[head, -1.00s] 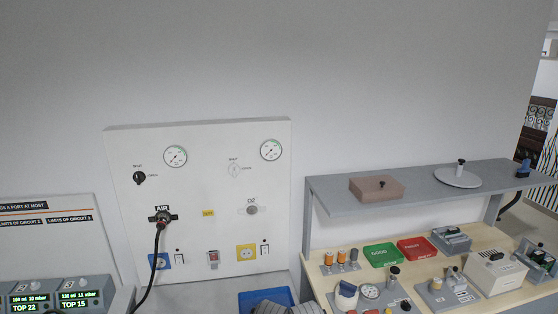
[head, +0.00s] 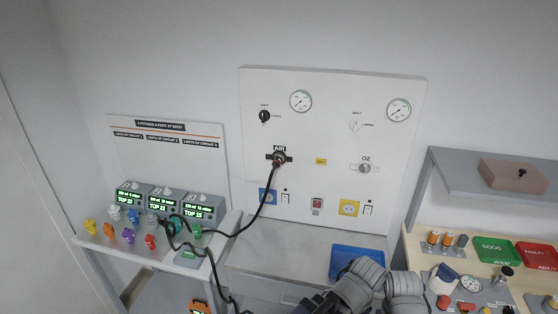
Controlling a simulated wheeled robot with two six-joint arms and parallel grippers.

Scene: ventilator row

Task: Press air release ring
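The white wall panel (head: 330,120) carries the AIR outlet (head: 279,155), a dark round fitting on a black bar with a reddish part at its lower side. The black hose (head: 268,190) is plugged into this outlet and hangs down to the left. The release ring itself is too small to make out clearly. Grey links of my arms show at the bottom edge, right of centre, below and well apart from the outlet. The fingertips of both grippers are not visible.
The O2 outlet (head: 365,168) right of AIR has no hose. A blue tray (head: 357,262) sits below the panel, partly behind my arm. Ventilator units (head: 203,208) and several coloured fittings stand left. Green (head: 494,250) and red (head: 537,254) trays lie right.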

